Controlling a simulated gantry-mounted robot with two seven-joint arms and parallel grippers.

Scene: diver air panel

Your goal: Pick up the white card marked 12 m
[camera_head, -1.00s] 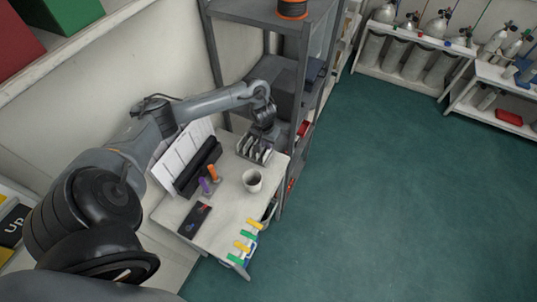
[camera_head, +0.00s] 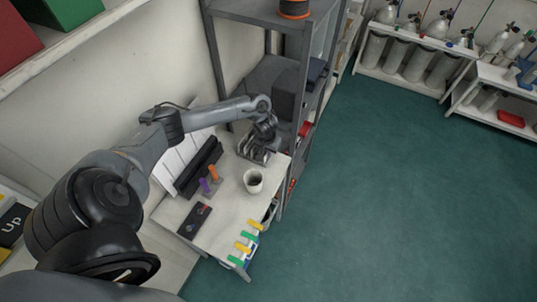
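My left gripper (camera_head: 262,143) is at the back right of the small white table (camera_head: 228,214), pointing down over a rack (camera_head: 252,153) with several upright slots or cards. The gripper covers much of the rack, and whether its fingers are open or shut is too small to tell. I cannot make out a card marked 12 m; the marks on anything in the rack are not legible. My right gripper is not in view.
A white cup (camera_head: 253,181), purple (camera_head: 204,186) and orange (camera_head: 214,172) upright items and a dark flat case (camera_head: 195,220) are on the table. Coloured clips (camera_head: 247,235) line its front edge. A grey shelf (camera_head: 290,95) stands close behind. Green floor to the right is clear.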

